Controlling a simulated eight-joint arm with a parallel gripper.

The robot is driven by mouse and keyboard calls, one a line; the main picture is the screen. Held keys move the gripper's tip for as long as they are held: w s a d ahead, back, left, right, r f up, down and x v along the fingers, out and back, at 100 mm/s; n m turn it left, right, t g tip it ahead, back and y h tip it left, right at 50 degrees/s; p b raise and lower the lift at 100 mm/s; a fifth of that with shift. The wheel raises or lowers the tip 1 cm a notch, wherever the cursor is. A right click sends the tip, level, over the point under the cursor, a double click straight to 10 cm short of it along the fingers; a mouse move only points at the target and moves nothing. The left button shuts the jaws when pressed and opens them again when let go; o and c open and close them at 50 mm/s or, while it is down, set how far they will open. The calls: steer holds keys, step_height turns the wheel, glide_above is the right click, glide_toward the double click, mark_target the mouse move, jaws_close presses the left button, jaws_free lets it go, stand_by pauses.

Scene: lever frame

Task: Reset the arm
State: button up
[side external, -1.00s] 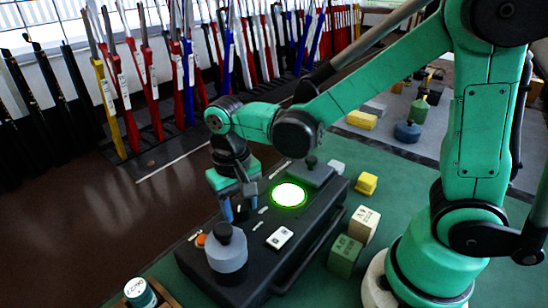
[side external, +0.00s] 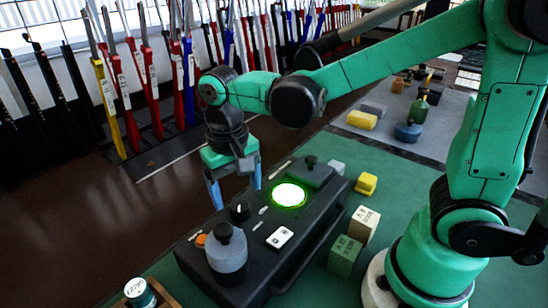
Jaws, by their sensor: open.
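My gripper (side external: 237,198) hangs over the far-left edge of the dark control box (side external: 292,250), at the end of my green arm. Its two blue-grey fingers point down and stand apart with nothing between them. A small black knob (side external: 239,211) on the box shows just below and between the fingertips. Whether the fingers touch the box cannot be told. The box also carries a glowing white round button with a green rim (side external: 289,195), a grey knobbed cylinder (side external: 227,254), an orange button (side external: 201,240) and a white switch plate (side external: 280,238).
Wooden and green lettered blocks (side external: 345,254) and a yellow block (side external: 366,184) stand right of the box. A labelled round container (side external: 140,292) is at the lower left. Coloured levers (side external: 188,80) line the back. A grey mat (side external: 420,125) holds several small items.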

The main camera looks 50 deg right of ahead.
steer(key=shift+r, duration=0.9)
steer(key=shift+s+d+r+t, duration=0.15)
steer(key=shift+s+d+t, duration=0.05)
steer(key=shift+d+t, duration=0.1)
steer(key=s+d+r+n+t, duration=0.1)
steer(key=s+d+n+t, duration=0.1)
steer(key=d+t, duration=0.3)
steer(key=shift+s+d+r+n+t, duration=0.2)
steer(key=shift+s+d+n+t, duration=0.15)
steer(key=shift+n+t, duration=0.4)
steer(key=shift+w+m, duration=0.1)
steer(key=shift+m, duration=0.15)
